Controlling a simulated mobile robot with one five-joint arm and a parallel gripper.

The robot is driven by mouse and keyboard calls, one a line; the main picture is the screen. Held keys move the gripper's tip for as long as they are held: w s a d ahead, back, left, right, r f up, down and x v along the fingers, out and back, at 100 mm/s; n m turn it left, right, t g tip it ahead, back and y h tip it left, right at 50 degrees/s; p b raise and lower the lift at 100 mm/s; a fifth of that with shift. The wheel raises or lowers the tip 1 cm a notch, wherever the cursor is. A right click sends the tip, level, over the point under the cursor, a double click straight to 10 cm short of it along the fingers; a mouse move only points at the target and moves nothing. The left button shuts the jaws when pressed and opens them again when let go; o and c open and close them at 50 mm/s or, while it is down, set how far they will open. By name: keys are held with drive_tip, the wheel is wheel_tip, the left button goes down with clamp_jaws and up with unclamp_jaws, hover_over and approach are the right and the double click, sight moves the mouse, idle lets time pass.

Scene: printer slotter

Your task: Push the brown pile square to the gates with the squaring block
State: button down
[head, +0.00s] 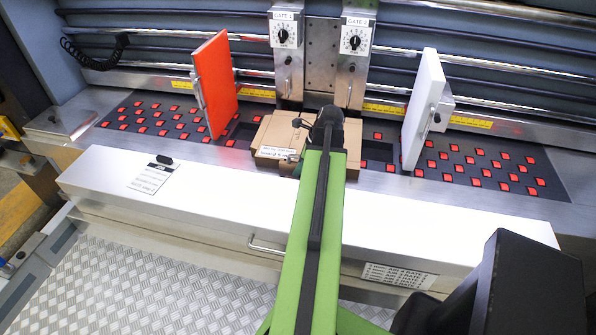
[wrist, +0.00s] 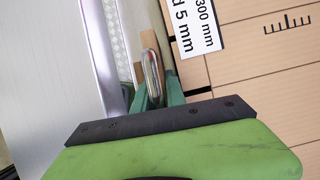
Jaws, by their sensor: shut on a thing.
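The brown pile (head: 272,131) lies flat on the feed table in front of the two gates, (head: 289,70) and (head: 351,75). A white label lies on its near left part. The pile fills the right of the wrist view (wrist: 262,75), with a printed scale. My gripper (wrist: 157,97) is shut on a metal loop, which appears to be the handle of the squaring block (wrist: 147,28), a narrow brown piece beside the pile's edge. I cannot tell whether block and pile touch. In the head view my arm covers the pile's right part and hides the grip.
A red side guide (head: 212,85) stands left of the pile, a white one (head: 421,108) to the right, with a gap on that side. A white front cover (head: 230,195) runs along the near side.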

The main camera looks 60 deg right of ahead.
drive_tip(key=shift+f, duration=0.15)
drive_tip(key=c, duration=1.3)
unclamp_jaws()
drive_tip(key=shift+w+r+p, duration=0.2)
drive_tip(key=shift+r+p, duration=0.8)
drive_tip(key=shift+r, duration=0.15)
drive_tip(key=shift+r+p, duration=3.85)
